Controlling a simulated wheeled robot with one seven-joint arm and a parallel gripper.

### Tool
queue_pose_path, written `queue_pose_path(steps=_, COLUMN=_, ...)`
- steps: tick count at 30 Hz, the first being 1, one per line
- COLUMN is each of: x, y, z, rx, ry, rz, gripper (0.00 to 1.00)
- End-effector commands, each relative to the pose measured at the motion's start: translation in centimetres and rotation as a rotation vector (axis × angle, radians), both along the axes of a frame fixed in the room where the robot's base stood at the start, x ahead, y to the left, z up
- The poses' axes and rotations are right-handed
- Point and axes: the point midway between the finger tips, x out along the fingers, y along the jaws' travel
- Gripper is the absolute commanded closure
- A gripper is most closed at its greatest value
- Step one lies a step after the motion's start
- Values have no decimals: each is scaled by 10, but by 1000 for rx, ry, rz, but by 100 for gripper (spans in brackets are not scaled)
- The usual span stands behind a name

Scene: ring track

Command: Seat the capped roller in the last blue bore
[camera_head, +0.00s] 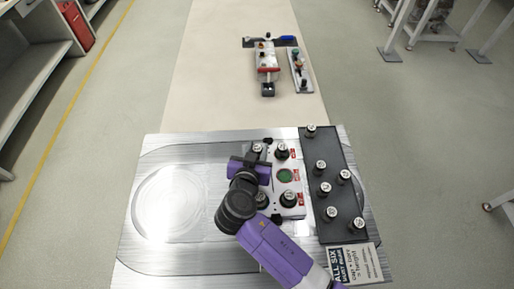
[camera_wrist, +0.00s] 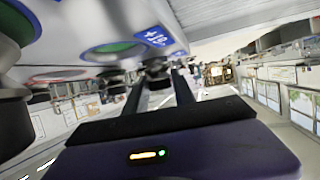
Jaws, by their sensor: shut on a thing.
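My gripper (camera_head: 258,153) is at the far left part of the white bore block (camera_head: 272,183). It is shut on a capped roller (camera_head: 258,147) with a pale metal cap. In the wrist view the roller (camera_wrist: 157,72) is dark and small between the fingertips, near a blue label (camera_wrist: 158,38) on the block. Its lower end is hidden, so I cannot tell whether it is in a bore. An empty-looking green bore (camera_head: 285,175) shows in the right column of the block, beside red labels. Other rollers (camera_head: 282,152) stand on the block.
A dark tray (camera_head: 332,218) at the right holds several capped rollers. A printed card (camera_head: 355,264) lies at the front right. The left of the metal table (camera_head: 170,200) is clear. Another fixture (camera_head: 267,62) and parts stand farther back.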

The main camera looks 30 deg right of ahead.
Motion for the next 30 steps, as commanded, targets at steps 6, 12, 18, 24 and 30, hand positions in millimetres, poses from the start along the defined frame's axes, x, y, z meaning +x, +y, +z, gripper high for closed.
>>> queue_pose_path(steps=6, x=0, y=0, z=-1, rx=0, ry=-2, rz=0, gripper=100)
queue_pose_path(steps=12, x=0, y=0, z=-5, rx=0, ry=-2, rz=0, gripper=100)
queue_pose_path(steps=18, x=0, y=0, z=-4, rx=0, ry=-1, rz=-1, gripper=47)
queue_pose_path(steps=24, x=0, y=0, z=-4, rx=0, ry=-1, rz=-1, gripper=47)
queue_pose_path(steps=30, x=-4, y=4, z=1, rx=-1, ry=-2, rz=2, gripper=47)
